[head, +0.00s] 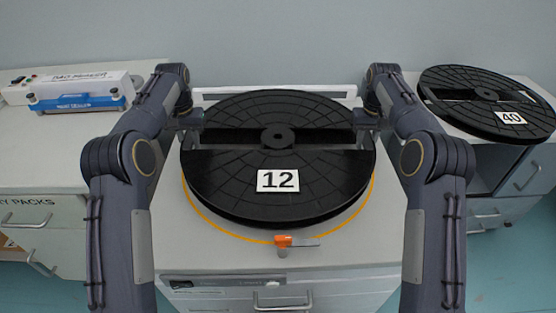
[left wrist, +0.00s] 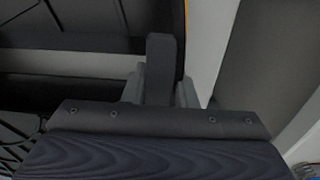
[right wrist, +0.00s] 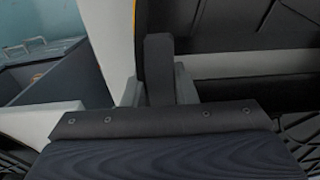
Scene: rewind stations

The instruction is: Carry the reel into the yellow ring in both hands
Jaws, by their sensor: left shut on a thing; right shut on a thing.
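A large black reel (head: 278,190) with a white "12" label lies flat over the middle counter in the head view. The yellow ring (head: 225,230) shows as an arc on the counter around the reel's near side; its far part is hidden under the reel. I cannot tell whether the reel touches the counter. My left gripper (head: 190,129) is shut on the reel's left edge, and my right gripper (head: 367,127) is shut on its right edge. The held edges also show close up in the left wrist view (left wrist: 159,70) and in the right wrist view (right wrist: 158,70).
An orange-handled tool (head: 284,241) lies at the ring's near edge. Another black reel (head: 470,92), labelled "40", rests on the right counter. A blue and white sealer (head: 80,92) stands on the left counter (head: 50,150). A wall is behind.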

